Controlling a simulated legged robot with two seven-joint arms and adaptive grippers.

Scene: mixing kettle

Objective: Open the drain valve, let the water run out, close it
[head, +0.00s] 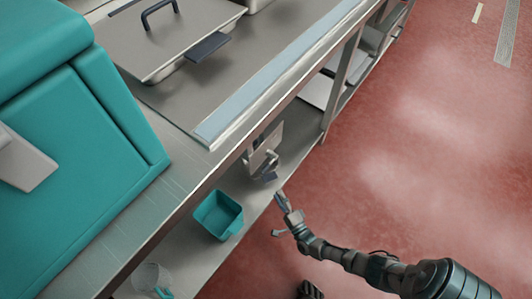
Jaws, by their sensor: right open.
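The drain valve appears to be the small grey metal fitting (269,166) under the counter edge, beside a pale plate. It is too small to tell whether it is open or shut, and no running water can be made out. My right gripper (278,213) comes in from the lower right and is open. Its fingers are spread just below the fitting in the picture, with a visible gap and nothing between them. A teal open bin (218,214) stands on the lower shelf, left of the gripper. My left gripper is not clearly visible.
The steel counter (180,105) overhangs the lower shelf (187,262). A lidded pan (160,40) sits on top, and a large teal machine (75,160) stands at the left. A clear container (152,277) is on the shelf's near end. The red floor (420,150) at right is open.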

